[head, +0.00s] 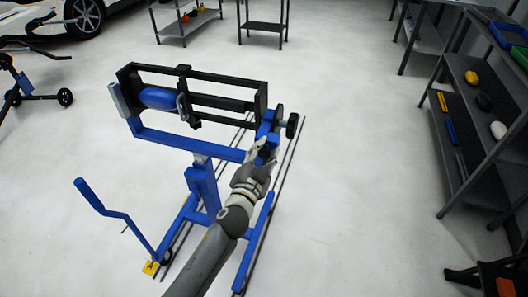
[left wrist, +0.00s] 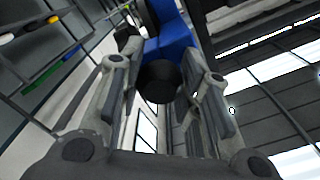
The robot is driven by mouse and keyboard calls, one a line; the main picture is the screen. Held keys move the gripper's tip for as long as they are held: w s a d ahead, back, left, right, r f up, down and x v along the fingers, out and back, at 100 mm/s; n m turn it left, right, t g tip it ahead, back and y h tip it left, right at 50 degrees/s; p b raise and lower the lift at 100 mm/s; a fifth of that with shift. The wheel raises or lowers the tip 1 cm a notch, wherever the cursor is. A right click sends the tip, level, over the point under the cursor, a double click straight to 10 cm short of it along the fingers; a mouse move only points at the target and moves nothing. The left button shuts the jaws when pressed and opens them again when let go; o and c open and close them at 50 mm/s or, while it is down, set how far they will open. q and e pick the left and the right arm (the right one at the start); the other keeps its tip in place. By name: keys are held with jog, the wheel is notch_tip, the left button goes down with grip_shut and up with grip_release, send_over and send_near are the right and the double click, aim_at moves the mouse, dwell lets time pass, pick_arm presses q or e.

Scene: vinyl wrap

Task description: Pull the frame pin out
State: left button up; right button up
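A blue and black wrap stand (head: 165,135) stands on the floor in the head view, with a blue roll (head: 158,98) in its upper frame. My left gripper (head: 260,148) is at the right end of the stand's blue crossbar, below the black knobs (head: 291,126). In the left wrist view, my left gripper (left wrist: 157,76) has its fingers spread. A round black end (left wrist: 158,82), which looks like the frame pin's head, shows between them below a blue bracket (left wrist: 171,40). I cannot tell if the fingers touch it. The pin's shaft is hidden. My right gripper is out of view.
A dark shelf unit (head: 470,130) with small tools and bins stands at the right. Two dark carts (head: 263,25) stand at the back, and a car wheel (head: 84,18) shows at the upper left. The floor between stand and shelves is clear.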

pick_arm(q)
grip_shut()
jog(key=shift+p+v, duration=0.3)
jog(key=shift+v, duration=1.1)
jog(key=shift+w+f, duration=0.1)
jog(key=shift+f, duration=0.1)
jog(key=o, duration=0.5)
grip_release()
jog(key=shift+o, duration=1.3)
jog(key=shift+r, duration=0.15)
jog(key=v, duration=1.2)
